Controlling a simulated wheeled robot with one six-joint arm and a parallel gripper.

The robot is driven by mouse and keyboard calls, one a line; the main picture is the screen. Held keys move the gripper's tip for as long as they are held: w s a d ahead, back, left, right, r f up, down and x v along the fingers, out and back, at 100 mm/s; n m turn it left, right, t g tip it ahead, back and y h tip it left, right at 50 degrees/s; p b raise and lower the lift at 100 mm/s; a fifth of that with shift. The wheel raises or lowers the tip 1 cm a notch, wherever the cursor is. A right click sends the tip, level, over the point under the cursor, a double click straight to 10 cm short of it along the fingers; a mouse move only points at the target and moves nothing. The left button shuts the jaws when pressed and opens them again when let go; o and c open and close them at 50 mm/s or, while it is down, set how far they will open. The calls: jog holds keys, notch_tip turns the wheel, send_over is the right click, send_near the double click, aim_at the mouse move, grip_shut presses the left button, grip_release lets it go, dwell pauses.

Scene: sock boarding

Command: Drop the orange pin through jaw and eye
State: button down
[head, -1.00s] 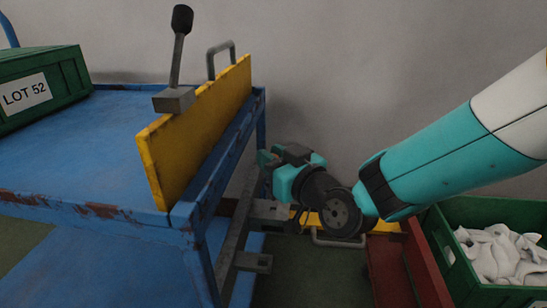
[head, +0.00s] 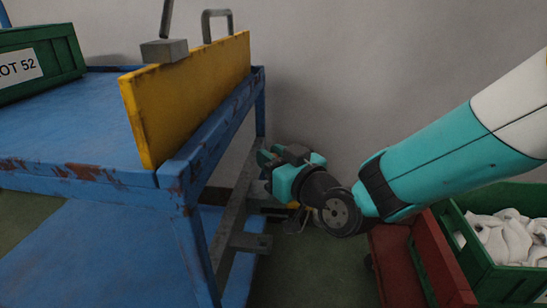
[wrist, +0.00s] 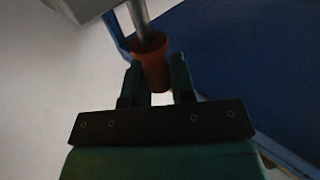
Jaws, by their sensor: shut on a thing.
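In the wrist view, my gripper (wrist: 155,82) is shut on the orange pin (wrist: 153,68), which sits between the two dark green fingers. A grey metal shaft (wrist: 138,18) runs from the pin's orange end toward the top of the picture. In the head view, my gripper (head: 266,160) is beside the right end of the blue cart, and the pin cannot be made out there. Grey metal brackets, likely the jaw (head: 250,242), stick out from the cart's end below my gripper. The eye cannot be clearly identified; my wrist covers much of that area.
The blue cart (head: 60,115) carries a yellow upright board (head: 190,95) with a grey handle, and a green LOT 52 crate (head: 65,55). On the right, a red frame (head: 440,255) stands by a green crate (head: 485,265) of white cloth. The grey wall is close behind.

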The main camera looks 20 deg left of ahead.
jog(key=shift+f+b, duration=1.35)
jog(key=shift+f, duration=0.25)
jog(key=c, duration=0.9)
grip_release()
jog(key=shift+d, duration=0.1)
jog(key=b+v, duration=0.8)
jog(key=v, duration=0.9)
jog(key=shift+s, duration=0.2)
